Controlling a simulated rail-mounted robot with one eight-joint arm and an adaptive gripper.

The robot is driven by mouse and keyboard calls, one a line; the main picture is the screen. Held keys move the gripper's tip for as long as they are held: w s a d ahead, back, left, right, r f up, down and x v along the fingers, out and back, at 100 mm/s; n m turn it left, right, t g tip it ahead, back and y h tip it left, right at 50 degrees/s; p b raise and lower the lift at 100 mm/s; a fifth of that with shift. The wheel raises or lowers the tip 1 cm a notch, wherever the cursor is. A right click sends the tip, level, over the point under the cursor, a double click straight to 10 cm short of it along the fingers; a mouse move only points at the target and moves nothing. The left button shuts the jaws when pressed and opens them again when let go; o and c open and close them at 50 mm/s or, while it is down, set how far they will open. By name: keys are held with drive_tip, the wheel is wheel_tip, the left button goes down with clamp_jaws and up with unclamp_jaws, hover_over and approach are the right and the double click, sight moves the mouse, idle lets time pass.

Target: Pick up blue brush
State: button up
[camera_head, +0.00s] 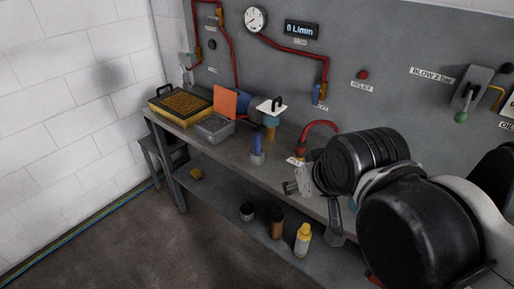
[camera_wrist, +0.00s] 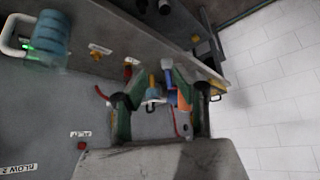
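The blue brush (camera_head: 257,144) stands upright in a small grey cup (camera_head: 257,159) on the grey workbench (camera_head: 228,143), near its front edge. In the wrist view a blue shape between my fingers, apparently the brush (camera_wrist: 170,76), lies farther off along the bench. My gripper (camera_head: 315,202) is at the bench's front edge, to the right of the brush and apart from it. Its two fingers are spread, with nothing seen between them; they also frame the wrist view (camera_wrist: 160,98). Part of the gripper is hidden behind my arm.
A yellow-framed tray (camera_head: 182,102), a grey box (camera_head: 214,127) and an orange plate (camera_head: 225,101) stand left of the brush. Bottles (camera_head: 303,240) stand on the lower shelf.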

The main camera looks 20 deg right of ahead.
drive_tip(key=shift+o, duration=1.3)
